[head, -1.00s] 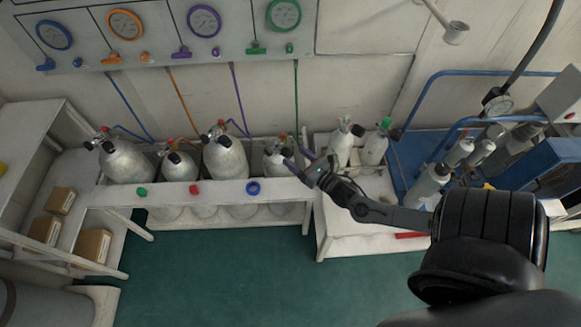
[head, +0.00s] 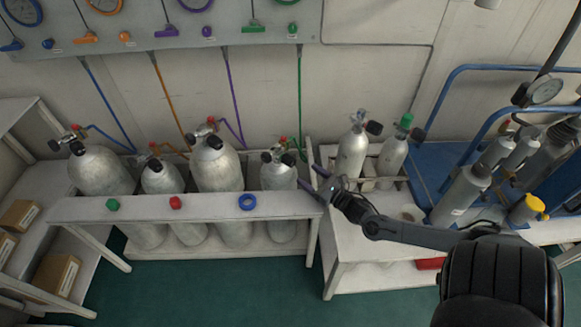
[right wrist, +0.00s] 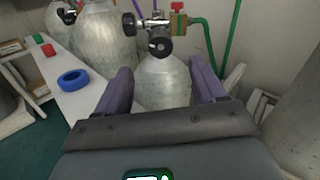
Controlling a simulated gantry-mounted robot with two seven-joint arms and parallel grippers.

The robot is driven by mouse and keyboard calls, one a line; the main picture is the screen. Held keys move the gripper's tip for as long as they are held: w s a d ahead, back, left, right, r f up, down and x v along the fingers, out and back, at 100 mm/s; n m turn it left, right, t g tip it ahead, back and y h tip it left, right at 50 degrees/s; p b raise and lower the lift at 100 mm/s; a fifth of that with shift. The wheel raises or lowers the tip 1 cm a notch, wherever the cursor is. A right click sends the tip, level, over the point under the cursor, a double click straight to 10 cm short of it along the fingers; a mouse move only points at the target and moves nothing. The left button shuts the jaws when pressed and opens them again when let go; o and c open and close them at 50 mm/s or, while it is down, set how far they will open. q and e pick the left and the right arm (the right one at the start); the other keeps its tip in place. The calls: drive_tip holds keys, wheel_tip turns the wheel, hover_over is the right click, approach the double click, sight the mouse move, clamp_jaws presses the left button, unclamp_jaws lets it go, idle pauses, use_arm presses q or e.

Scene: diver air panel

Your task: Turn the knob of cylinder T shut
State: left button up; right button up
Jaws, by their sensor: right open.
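Several grey cylinders stand in a white rack; I can read no letter T on any of them. The rightmost rack cylinder (head: 278,176) has a green hose and a valve with dark knobs on top. My right gripper (head: 314,178) is just right of it, open and empty. In the right wrist view this cylinder (right wrist: 163,85) stands beyond and between the spread purple fingers (right wrist: 163,78), apart from them. My left gripper is not in view.
The rack's front rail (head: 200,207) carries a green, a red and a blue (head: 247,202) ring or cap. Two more cylinders (head: 352,152) stand on the white bench to the right. A wall panel (head: 290,22) with gauges hangs above. Blue pipes and a gauge (head: 545,90) are at right.

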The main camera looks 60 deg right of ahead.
sight(293, 164)
drive_tip(key=b+x, duration=0.3)
drive_tip(key=x, duration=0.5)
drive_tip(key=shift+b+x, duration=0.45)
drive_tip(key=shift+x, duration=0.5)
